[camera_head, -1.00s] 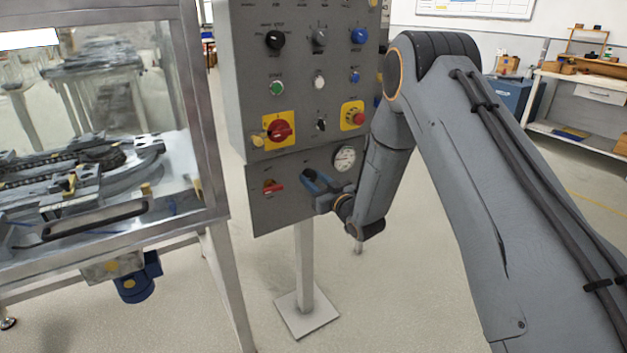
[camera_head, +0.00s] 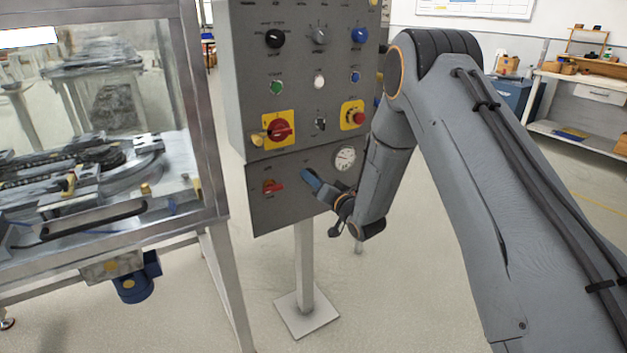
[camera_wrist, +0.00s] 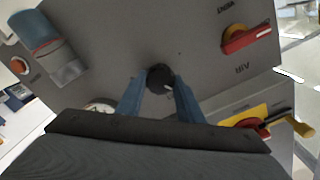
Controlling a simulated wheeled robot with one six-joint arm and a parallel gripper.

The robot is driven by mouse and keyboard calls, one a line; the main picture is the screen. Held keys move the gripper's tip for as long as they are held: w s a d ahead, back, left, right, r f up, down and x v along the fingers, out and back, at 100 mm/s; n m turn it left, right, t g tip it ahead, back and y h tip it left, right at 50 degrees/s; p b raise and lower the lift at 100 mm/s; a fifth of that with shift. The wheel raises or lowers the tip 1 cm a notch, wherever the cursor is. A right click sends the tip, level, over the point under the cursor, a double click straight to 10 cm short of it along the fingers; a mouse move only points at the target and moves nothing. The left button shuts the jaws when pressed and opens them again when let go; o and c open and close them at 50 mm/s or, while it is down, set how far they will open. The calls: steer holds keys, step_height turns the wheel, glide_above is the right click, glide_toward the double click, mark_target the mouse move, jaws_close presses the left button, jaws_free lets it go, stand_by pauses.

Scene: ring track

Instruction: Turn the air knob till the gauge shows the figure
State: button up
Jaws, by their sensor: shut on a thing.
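The black knob (camera_wrist: 159,74) on the lower grey panel sits between the blue fingers of my gripper (camera_wrist: 160,87) in the wrist view, and the fingers are shut on it. A small light mark shows on the knob's edge. In the head view my gripper (camera_head: 309,176) reaches the panel from the right and hides the knob. The round white gauge (camera_head: 344,158) is just up and right of my gripper; its dial is too small to read. In the wrist view the gauge (camera_wrist: 101,105) is partly hidden behind my gripper.
A red handle (camera_head: 273,187) sits left of my gripper on the lower panel, near an AIR label in the wrist view. The upper panel (camera_head: 298,93) carries several knobs and buttons. A glazed machine (camera_head: 210,130) stands close on the left.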

steer(key=shift+m, duration=3.9)
steer(key=shift+d, duration=0.1)
steer(key=o, duration=1.1)
steer(key=shift+c, duration=0.2)
steer(key=v, duration=0.7)
steer(key=shift+s+d, duration=0.2)
steer(key=shift+s, duration=0.1)
